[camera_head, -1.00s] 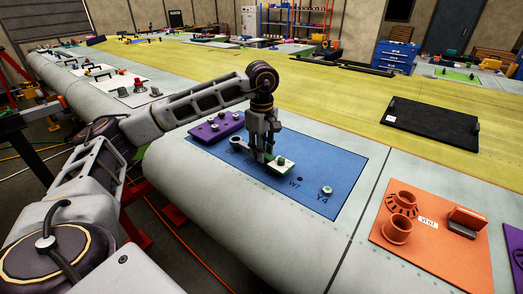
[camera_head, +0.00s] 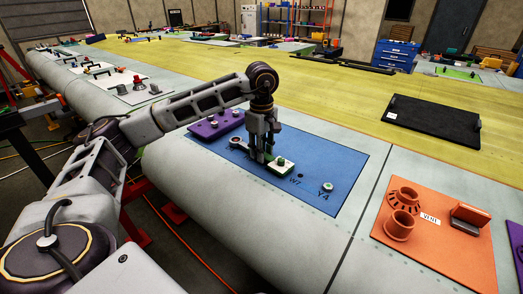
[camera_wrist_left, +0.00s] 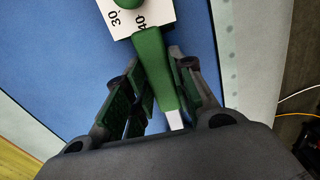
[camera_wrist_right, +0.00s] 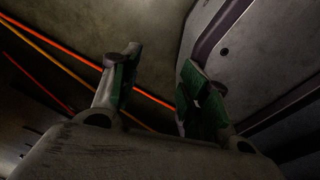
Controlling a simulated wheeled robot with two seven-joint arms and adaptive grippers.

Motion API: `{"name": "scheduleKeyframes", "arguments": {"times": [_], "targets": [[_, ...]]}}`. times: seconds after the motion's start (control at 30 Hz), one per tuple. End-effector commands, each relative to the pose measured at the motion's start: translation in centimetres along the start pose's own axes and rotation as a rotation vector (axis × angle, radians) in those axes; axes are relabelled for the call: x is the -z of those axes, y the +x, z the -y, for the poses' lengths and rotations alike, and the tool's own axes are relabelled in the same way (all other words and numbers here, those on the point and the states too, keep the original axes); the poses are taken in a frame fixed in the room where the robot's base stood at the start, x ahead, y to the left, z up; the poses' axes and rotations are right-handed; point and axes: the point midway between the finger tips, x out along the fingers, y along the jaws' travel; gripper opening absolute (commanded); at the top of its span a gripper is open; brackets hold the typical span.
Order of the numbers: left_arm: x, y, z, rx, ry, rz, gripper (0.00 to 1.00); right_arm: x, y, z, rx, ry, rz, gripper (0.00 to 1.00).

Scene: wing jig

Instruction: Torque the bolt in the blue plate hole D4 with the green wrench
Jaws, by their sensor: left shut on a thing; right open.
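The blue plate (camera_head: 340,165) lies on the grey wing surface, with labels W7 and Y4 readable and a bolt at Y4. My left gripper (camera_head: 262,158) points down over the plate and is shut on the green wrench (camera_wrist_left: 149,62). In the left wrist view the wrench's green handle runs between the fingers, and its white dial marked 30 and 40 shows at the top edge. The white dial with its green knob also shows in the head view (camera_head: 281,165), left of W7. What is under the dial is hidden, and I cannot read D4. My right gripper (camera_wrist_right: 152,92) is open and empty.
A purple plate with bolts (camera_head: 213,124) lies at the blue plate's far left. An orange plate (camera_head: 450,248) with orange cups stands at the right. A black tray (camera_head: 432,122) lies on the yellow surface behind. The wing's rounded edge is in front.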

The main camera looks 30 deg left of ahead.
Motion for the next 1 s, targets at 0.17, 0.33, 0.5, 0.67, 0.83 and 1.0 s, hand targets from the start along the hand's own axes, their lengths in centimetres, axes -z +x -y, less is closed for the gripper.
{"name": "scheduleKeyframes", "arguments": {"times": [0.17,0.33,0.5,0.67,0.83,1.0], "targets": [[0.0,-0.1,0.0,-0.002,0.0,0.0,0.0,-0.2,0.0,0.4,0.005,0.002,0.004,0.45],[0.0,-0.1,0.0,-0.002,0.004,0.0,0.0,-0.3,0.1,0.6,0.006,0.002,0.006,0.45],[0.1,0.1,0.5,-0.001,0.039,0.001,0.0,-0.3,0.4,0.8,0.008,0.003,0.006,0.45],[0.1,0.2,1.1,-0.001,0.094,0.0,0.0,-0.4,0.8,1.4,0.014,0.004,0.004,0.45],[0.2,0.2,1.8,-0.002,0.15,-0.001,0.0,-0.4,1.2,2.0,0.02,0.005,0.004,0.45],[0.3,0.3,2.4,-0.001,0.198,0.0,0.0,-0.4,1.5,2.1,0.02,0.004,0.004,0.45]]}}
